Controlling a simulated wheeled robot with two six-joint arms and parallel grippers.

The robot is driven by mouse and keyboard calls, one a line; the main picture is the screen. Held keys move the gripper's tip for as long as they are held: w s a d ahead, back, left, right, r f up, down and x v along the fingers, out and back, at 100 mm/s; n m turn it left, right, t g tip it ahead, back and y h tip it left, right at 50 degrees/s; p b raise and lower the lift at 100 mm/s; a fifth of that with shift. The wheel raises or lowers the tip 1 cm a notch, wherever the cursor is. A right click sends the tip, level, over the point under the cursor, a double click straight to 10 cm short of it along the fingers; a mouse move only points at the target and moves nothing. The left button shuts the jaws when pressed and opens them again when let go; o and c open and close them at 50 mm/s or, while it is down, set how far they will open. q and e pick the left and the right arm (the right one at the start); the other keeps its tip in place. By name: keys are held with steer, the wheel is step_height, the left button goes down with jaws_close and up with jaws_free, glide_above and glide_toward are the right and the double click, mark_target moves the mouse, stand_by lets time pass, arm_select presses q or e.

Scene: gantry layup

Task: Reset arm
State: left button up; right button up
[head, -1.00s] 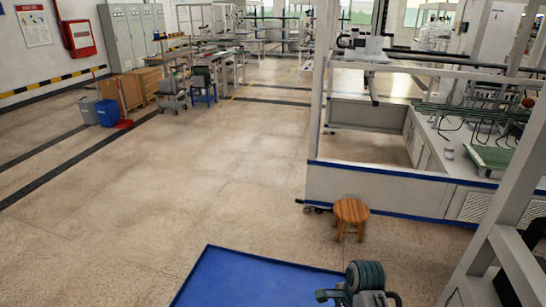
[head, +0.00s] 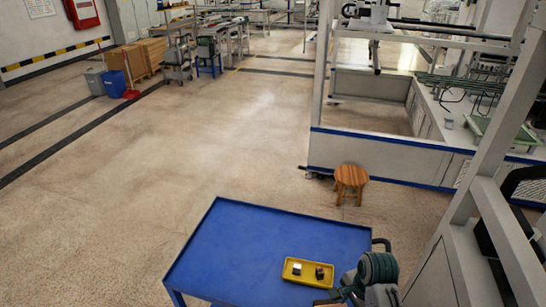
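One of my arms, seemingly the right one, shows at the bottom right of the head view as a grey-green wrist (head: 377,268) beside the right edge of a blue table. Its gripper fingers are not clear enough to tell open from shut. My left gripper is not in view. A yellow tray (head: 307,282) lies on the table, left of the wrist. It holds a small block with a light top (head: 297,269) and a small dark brown block (head: 320,272).
The blue table (head: 235,245) is otherwise bare. A wooden stool (head: 350,180) stands behind it, near a white gantry enclosure (head: 390,160). A grey frame post (head: 480,165) rises at the right. The floor (head: 200,150) to the left is open.

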steer(key=s+d+r+n+t+h, duration=0.1)
steer(key=s+d+r+n+t, duration=0.15)
steer(key=s+n, duration=0.6)
steer(key=s+d+r+n+t+h, duration=0.15)
steer(key=s+d+n, duration=0.35)
steer(key=s, duration=0.7)
step_height(320, 180, down, 40)
steer(key=d+r+g+b, duration=0.1)
steer(key=d+g+b, duration=0.1)
steer(key=b, duration=0.6)
arm_select(q)
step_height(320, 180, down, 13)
steer(key=b, duration=0.5)
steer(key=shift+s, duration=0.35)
arm_select(e)
steer(key=s+f, duration=0.9)
steer(key=f, duration=0.2)
steer(key=s+d+f+g, duration=0.1)
steer(key=s+f, duration=0.8)
steer(key=f, duration=0.3)
steer(key=shift+f, duration=0.25)
